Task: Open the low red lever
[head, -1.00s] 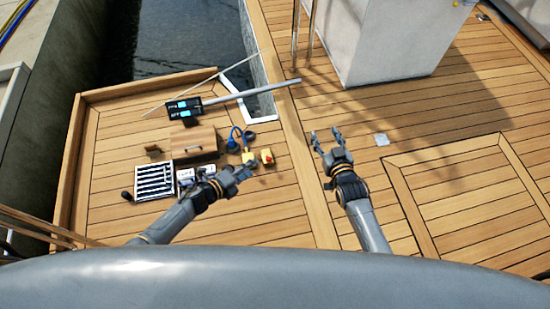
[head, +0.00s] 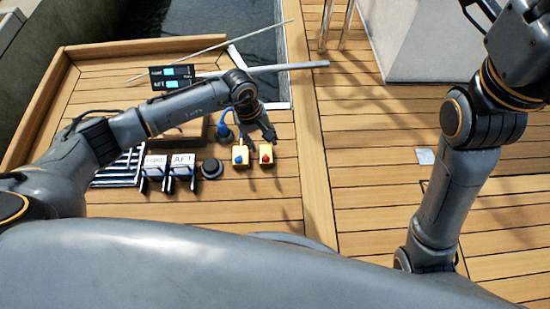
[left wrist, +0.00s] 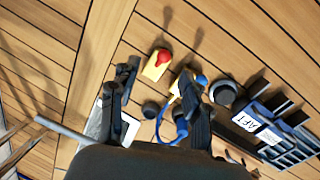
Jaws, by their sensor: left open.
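The red lever (head: 265,158) sits on a small yellow box (head: 266,147) low on the teak deck. In the left wrist view the red lever (left wrist: 164,57) shows on its yellow box (left wrist: 153,70), just beyond and between my fingertips. My left gripper (head: 270,134) is above and just behind the box in the head view. In the left wrist view my left gripper (left wrist: 158,76) has its fingers apart with nothing between them. My right gripper (head: 480,12) is raised at the top right, partly cut off, and its fingers are unclear.
A second yellow box with a blue knob (head: 240,157) stands just left of the red one. A black round knob (head: 211,168), white-labelled AFT switches (head: 182,163) and a dark sign (head: 171,76) are farther left. Bare deck (head: 380,140) lies to the right.

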